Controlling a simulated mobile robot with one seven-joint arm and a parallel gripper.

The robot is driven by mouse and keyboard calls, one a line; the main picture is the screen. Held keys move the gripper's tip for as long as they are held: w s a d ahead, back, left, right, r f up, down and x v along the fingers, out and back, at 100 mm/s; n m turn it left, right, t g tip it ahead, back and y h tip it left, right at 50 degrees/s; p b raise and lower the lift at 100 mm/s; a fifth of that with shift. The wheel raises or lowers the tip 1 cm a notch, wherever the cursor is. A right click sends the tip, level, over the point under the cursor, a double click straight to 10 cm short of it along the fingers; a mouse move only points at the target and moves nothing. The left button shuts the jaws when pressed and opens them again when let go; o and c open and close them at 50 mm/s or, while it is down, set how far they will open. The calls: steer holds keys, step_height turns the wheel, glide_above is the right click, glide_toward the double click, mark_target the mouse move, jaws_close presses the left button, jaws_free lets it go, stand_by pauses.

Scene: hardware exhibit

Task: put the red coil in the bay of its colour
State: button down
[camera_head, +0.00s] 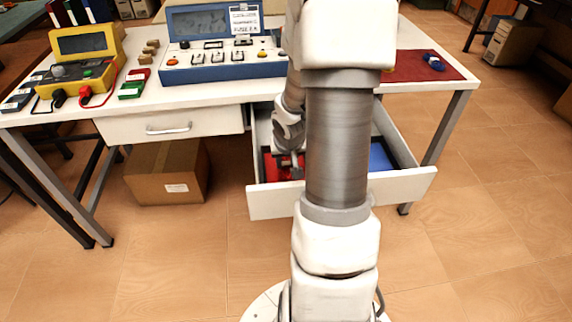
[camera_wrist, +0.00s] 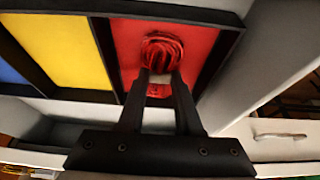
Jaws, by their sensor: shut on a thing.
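The red coil (camera_wrist: 161,50) shows between my gripper's fingertips in the wrist view. My gripper (camera_wrist: 160,78) is shut on it. The coil is over or in the red bay (camera_wrist: 196,36) of the open drawer; I cannot tell whether it touches the floor of the bay. In the head view my gripper (camera_head: 287,163) reaches down into the left part of the drawer (camera_head: 262,201), over the red bay (camera_head: 270,165). The coil cannot be made out clearly there, and my arm hides the middle of the drawer.
The yellow bay (camera_wrist: 68,48) and blue bay (camera_wrist: 8,72) lie beside the red one, split by dark dividers. A blue coil (camera_head: 433,61) lies on a red mat (camera_head: 408,66) on the table. A cardboard box (camera_head: 167,172) stands under the closed drawer (camera_head: 170,126).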

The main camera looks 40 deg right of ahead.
steer(key=shift+f, duration=0.1)
steer(key=c, duration=0.6)
jaws_free()
steer(key=shift+r, duration=0.4)
steer(key=p+v, duration=0.8)
steer(key=v, duration=0.3)
steer(key=shift+s+a+r, duration=0.15)
steer(key=shift+r, duration=0.05)
